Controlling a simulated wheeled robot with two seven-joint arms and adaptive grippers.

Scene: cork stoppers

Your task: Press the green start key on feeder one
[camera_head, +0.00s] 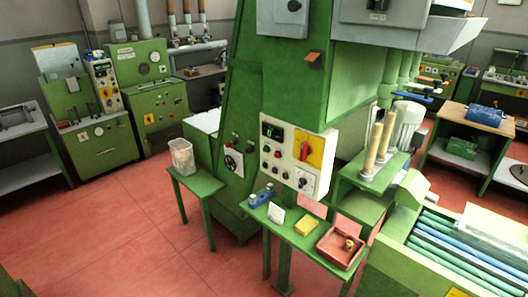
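A large green machine (315,85) stands in the middle of the head view. Its light control panel (290,176) carries a small dark display (272,132) with a green digit, several small round buttons, a red rotary handle on a yellow plate (316,150), and a dial at the lower right. The buttons are too small to tell which one is a green start key. No label naming feeder one can be read. Neither of my grippers shows in this view.
A narrow green bench (285,228) before the machine holds a blue item, a white card, a yellow block (306,227) and a reddish tray (341,248). A small stand (196,186) bears a clear container (181,157). Red floor (110,245) is open at left.

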